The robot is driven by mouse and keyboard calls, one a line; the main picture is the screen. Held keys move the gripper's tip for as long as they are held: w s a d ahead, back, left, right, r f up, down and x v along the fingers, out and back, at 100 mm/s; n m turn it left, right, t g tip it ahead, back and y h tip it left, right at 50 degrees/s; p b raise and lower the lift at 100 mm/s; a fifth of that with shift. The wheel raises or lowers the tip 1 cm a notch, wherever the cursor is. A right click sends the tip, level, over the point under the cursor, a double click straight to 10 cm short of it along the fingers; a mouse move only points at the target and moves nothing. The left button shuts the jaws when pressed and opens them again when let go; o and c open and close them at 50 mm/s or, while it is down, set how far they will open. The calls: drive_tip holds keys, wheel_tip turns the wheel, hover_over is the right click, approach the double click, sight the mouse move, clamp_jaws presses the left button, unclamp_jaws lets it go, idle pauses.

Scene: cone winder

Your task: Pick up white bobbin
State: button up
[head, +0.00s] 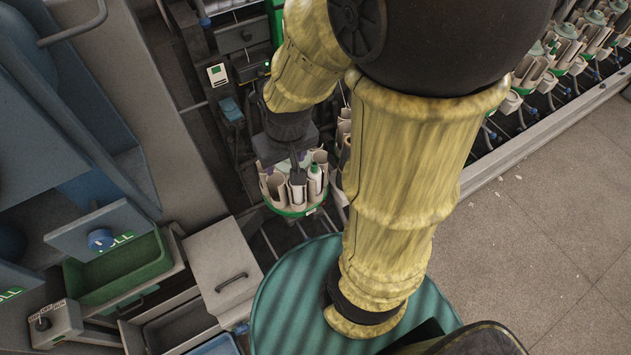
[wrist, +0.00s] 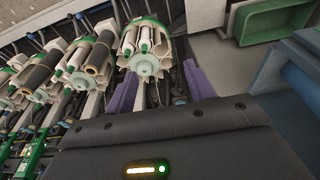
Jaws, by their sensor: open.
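A white bobbin (head: 315,182) with a green tip stands upright in a round holder (head: 297,211) with cream pockets and a green base ring. In the wrist view, white bobbins (wrist: 144,36) with green ends show in a cream holder with a pale green hub (wrist: 145,64). My gripper (head: 296,172) is over the holder, close to the white bobbin and to its left. In the wrist view my gripper (wrist: 163,88) has its two purple fingers spread apart, with no bobbin seen between them. The pocket bottoms are hidden.
A row of similar holders (head: 568,50) runs along the machine at upper right. A green bin (head: 123,268) and grey drawer box (head: 222,266) stand at lower left. Dark machine frames surround the holder closely. Open floor (head: 560,215) lies at right.

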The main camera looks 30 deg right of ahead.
drive_tip(key=w+d+f+n+g+b, duration=0.2)
drive_tip(key=w+d+f+b, duration=0.1)
drive_tip(key=w+d+f, duration=0.4)
drive_tip(key=n+b, duration=0.1)
drive_tip(key=b, duration=0.1)
hover_over(316, 164)
wheel_tip(316, 164, down, 3)
drive_tip(key=shift+d+f+g, duration=0.1)
drive_tip(key=shift+f+g, duration=0.1)
drive_tip(key=shift+g, duration=0.1)
drive_tip(key=shift+f+p, duration=0.1)
drive_tip(key=shift+p, duration=0.2)
wheel_tip(316, 164, down, 12)
drive_tip(key=shift+p, duration=0.6)
